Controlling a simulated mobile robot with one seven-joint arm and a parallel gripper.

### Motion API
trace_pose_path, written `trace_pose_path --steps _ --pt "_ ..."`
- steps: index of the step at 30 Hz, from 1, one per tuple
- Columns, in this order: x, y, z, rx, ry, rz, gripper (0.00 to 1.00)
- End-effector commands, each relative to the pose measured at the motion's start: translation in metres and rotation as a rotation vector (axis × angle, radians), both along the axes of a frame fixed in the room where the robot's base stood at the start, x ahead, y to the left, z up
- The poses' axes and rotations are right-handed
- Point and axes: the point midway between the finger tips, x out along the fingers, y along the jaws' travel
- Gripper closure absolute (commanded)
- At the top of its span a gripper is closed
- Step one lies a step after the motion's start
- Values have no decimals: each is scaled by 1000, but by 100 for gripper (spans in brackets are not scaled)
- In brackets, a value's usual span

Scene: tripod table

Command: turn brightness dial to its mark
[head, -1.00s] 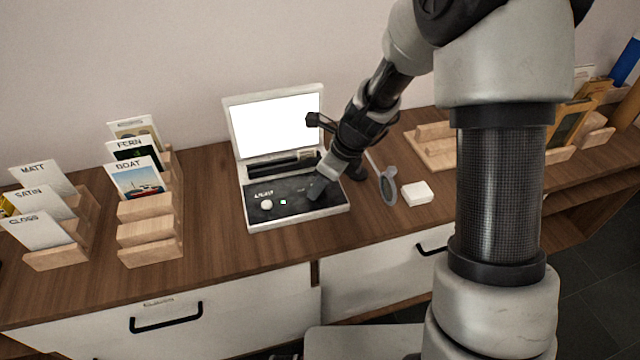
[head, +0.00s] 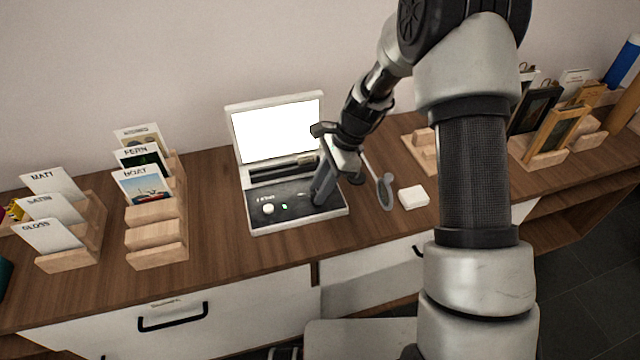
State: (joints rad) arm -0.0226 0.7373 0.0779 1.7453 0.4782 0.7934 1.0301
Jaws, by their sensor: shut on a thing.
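The light box (head: 257,229) stands open on the wooden table, with a bright white screen (head: 277,130) in its raised lid. My gripper (head: 319,197) points down at the right part of this panel. It is shut on what I take to be the brightness dial, which the fingers hide. The dial's mark cannot be made out.
A magnifier (head: 386,192) and a white block (head: 413,196) lie right of the light box. Wooden card racks (head: 157,238) stand at the left, and framed pictures (head: 548,135) stand at the far right. The tabletop in front of the box is clear.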

Motion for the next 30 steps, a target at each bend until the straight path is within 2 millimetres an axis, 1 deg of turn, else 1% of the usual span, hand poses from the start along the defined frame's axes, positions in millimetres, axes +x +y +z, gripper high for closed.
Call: trace_pose_path --steps 18,24,30 --pt "4 3 0 -1 0 585 97" --pt "5 3 0 -1 1 747 97" --pt "6 4 0 -1 -1 871 97"
